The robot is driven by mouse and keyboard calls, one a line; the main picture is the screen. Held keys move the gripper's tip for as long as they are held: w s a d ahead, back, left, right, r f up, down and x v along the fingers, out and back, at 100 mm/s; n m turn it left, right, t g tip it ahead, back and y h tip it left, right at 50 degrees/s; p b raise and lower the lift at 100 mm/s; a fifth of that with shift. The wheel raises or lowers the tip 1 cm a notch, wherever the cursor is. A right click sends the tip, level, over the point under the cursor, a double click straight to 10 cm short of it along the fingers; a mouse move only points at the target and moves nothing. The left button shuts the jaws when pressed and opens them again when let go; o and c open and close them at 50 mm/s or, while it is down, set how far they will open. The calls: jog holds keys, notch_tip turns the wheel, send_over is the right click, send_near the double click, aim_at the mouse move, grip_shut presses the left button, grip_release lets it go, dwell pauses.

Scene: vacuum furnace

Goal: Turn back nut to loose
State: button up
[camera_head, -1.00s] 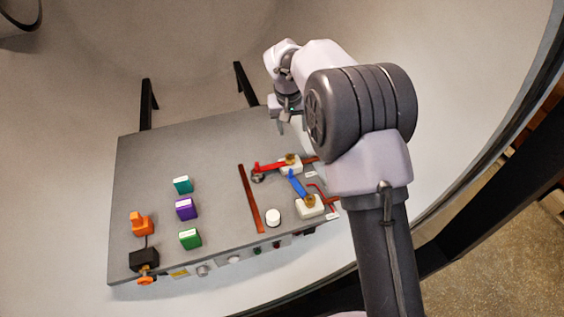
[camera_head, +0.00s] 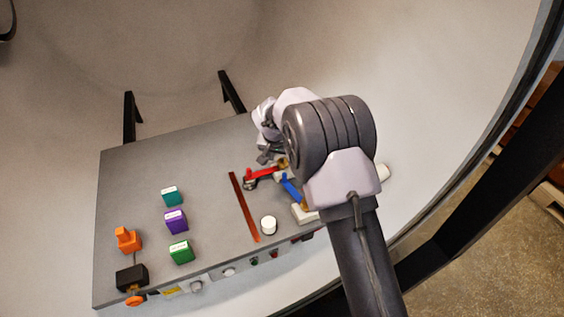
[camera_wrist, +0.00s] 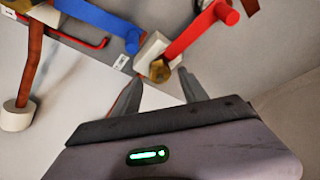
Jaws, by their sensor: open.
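The back nut is a brass nut on a white block with a red lever beside it. In the wrist view the nut (camera_wrist: 160,70) sits on the white block (camera_wrist: 149,50), with the red lever (camera_wrist: 197,32) running up and right from it. My gripper (camera_wrist: 159,80) is open, its two fingers pointing toward the nut, one on each side in the picture; I cannot tell whether they touch it. In the head view the nut (camera_head: 283,163) is small and partly covered, and the red lever (camera_head: 262,173) points left. My gripper (camera_head: 264,156) is just above and left of it.
A blue lever (camera_head: 291,188) with a front white block (camera_head: 303,214) lies nearer the camera, partly behind my arm. A copper-brown bar (camera_head: 244,207), a white knob (camera_head: 268,225), and teal, purple and green blocks (camera_head: 176,222) stand farther left. The panel's back left is clear.

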jog(key=shift+x, duration=1.15)
jog(key=shift+c, duration=0.4)
grip_shut()
jog(key=shift+n+y, duration=0.4)
jog(key=shift+n, duration=0.4)
jog(key=shift+s, duration=0.1)
jog(key=shift+o, duration=0.4)
grip_release()
